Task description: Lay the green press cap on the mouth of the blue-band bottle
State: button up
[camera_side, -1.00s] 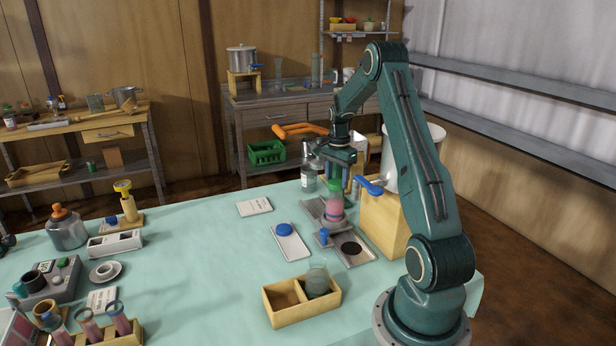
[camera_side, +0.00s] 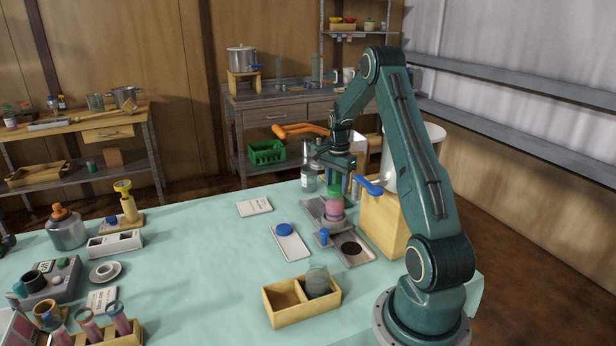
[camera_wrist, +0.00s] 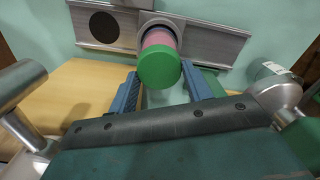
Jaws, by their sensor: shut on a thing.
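The green press cap (camera_side: 334,191) is a green disc between the fingers of my gripper (camera_side: 345,186). In the wrist view the cap (camera_wrist: 158,70) sits between the two blue-grey fingertips of my gripper (camera_wrist: 158,78). Directly under it stands an upright bottle with pink contents (camera_side: 334,211), on a grey metal tray; the bottle also shows in the wrist view (camera_wrist: 159,38). The cap hides the bottle's mouth, and I cannot tell whether they touch.
A wooden block (camera_side: 380,228) with a blue-handled vessel stands close at right. A labelled grey bottle (camera_side: 308,180) stands behind. In front are a tray with a dark round spot (camera_side: 368,256), a blue disc (camera_side: 284,229) and a wooden box (camera_side: 284,313). Open cloth lies left.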

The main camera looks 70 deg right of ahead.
jog(key=shift+f, duration=0.25)
jog(key=o, duration=1)
jog(key=shift+r, duration=0.1)
notch_tip(320, 180, up, 14)
jog(key=shift+f, duration=0.2)
jog(key=shift+r, duration=0.1)
notch_tip(320, 180, up, 6)
jog(key=shift+f, duration=0.1)
dwell(0.8)
jog(key=shift+a, duration=0.1)
